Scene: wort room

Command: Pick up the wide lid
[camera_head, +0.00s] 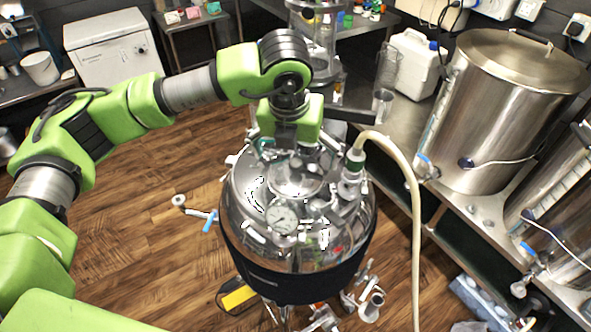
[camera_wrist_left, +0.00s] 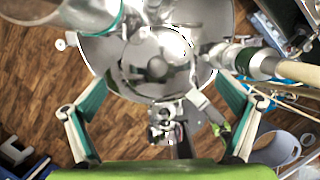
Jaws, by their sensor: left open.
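A shiny round steel vessel (camera_head: 345,225) with a domed top stands in the middle of the head view. A round lid-like steel piece (camera_head: 297,180) sits on its top, partly hidden by my left gripper (camera_head: 289,150). In the left wrist view the lid-like piece (camera_wrist_left: 180,50) shows as a mirrored disc with a small dark round spot near its centre. My left gripper (camera_wrist_left: 163,82) is open above it, one finger on each side, holding nothing. I cannot tell whether the fingers touch it. My right gripper is not in view.
A large lidded steel kettle (camera_head: 500,110) stands on the bench at right, with a white jug (camera_head: 412,62) behind. A pale hose (camera_head: 415,220) runs from a fitting on the vessel. Wooden floor is clear at left.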

